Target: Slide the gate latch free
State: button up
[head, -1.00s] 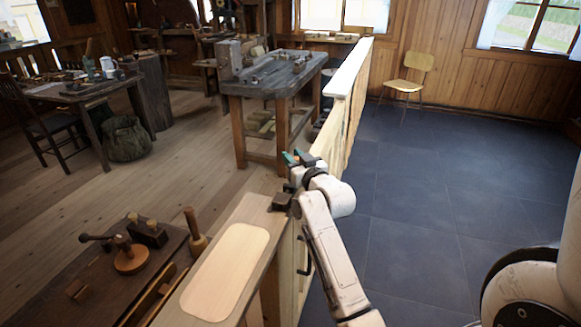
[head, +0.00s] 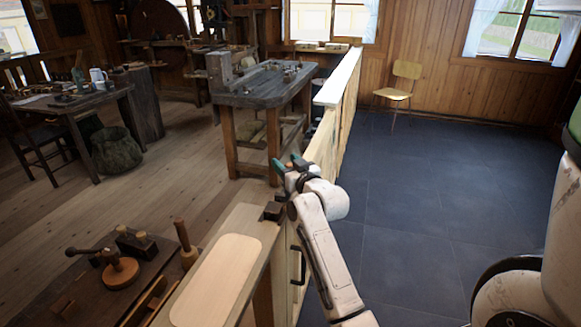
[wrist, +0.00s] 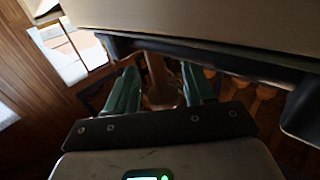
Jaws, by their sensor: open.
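The gate (head: 286,285) is a pale wooden panel in the low partition, with a dark pull handle (head: 299,265). A small dark metal block (head: 272,211) sits at the end of the counter by the gate; it may be part of the latch, but I cannot tell. My gripper (head: 289,164) is just beyond and above this block, over the partition line. Its green fingers are apart. In the wrist view, my gripper (wrist: 160,88) is open, and a blurred brown upright shape shows between and beyond the fingers. A dark bar (wrist: 210,57) crosses close above them.
The counter (head: 215,280) with a pale inset board runs at the front. A dark bench with wooden tools (head: 121,272) is left of it. A heavy worktable (head: 262,88) stands beyond. The dark tiled floor (head: 430,190) on the right is open, with a chair (head: 399,82) at the back.

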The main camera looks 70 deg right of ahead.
jog(key=b+v, duration=0.1)
jog(key=v, duration=0.9)
jog(key=shift+s+a, duration=0.2)
jog(key=shift+a, duration=0.05)
